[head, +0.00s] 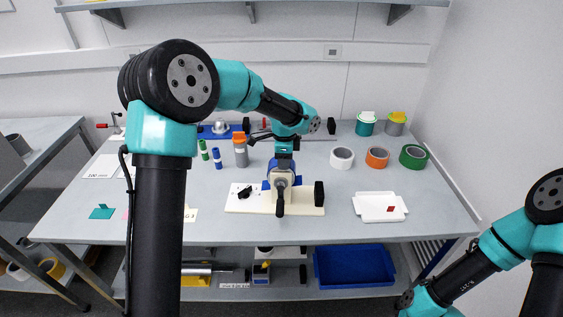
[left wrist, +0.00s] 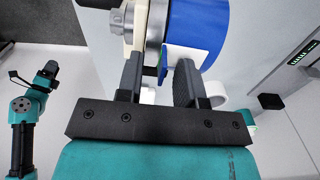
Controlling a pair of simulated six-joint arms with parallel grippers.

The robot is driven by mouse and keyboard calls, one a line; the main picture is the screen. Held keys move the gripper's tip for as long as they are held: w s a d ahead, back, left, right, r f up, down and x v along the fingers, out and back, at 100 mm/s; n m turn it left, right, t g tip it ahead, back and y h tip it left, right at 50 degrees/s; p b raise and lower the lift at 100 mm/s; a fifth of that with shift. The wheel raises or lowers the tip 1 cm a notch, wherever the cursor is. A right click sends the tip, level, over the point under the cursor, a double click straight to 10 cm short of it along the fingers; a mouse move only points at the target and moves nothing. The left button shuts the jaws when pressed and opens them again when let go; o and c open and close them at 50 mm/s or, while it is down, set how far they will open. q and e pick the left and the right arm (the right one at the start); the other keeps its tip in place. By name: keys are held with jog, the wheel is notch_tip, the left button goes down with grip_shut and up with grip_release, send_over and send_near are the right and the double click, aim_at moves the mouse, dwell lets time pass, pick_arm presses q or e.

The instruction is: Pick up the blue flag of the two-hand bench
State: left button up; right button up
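The two-hand bench is a cream baseboard (head: 300,209) carrying a black knob (head: 245,192), a black block (head: 319,194) and an upright with a silver collar and black handle (head: 281,203). Blue (head: 266,184) shows beside the upright's head; I take it as the blue flag, mostly hidden there. In the left wrist view a large blue piece (left wrist: 205,25) stands beyond the fingers, next to the silver collar (left wrist: 156,20). My left gripper (left wrist: 160,80) is open, fingers close to the blue piece, a gap between them. My right gripper is out of view.
A white tray (head: 372,214) with a red patch lies at right. Tape rolls in white (head: 342,158), orange (head: 377,157) and green (head: 413,156) stand behind it. A blue bin (head: 354,267) is on the lower shelf.

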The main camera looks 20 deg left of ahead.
pick_arm(q)
grip_shut()
dwell(0.3)
jog(key=shift+r, duration=0.15)
dwell(0.3)
jog(key=shift+r, duration=1.45)
jog(key=shift+s+r, duration=0.2)
jog(key=shift+r, duration=0.05)
jog(key=s+d, duration=0.2)
jog(key=s, duration=0.5)
jog(key=s+d+r, duration=0.1)
jog(key=s+d, duration=0.2)
jog(key=s, duration=0.4)
jog(key=shift+s+d+r, duration=0.15)
jog(key=shift+s, duration=0.2)
jog(key=shift+r, duration=2.5)
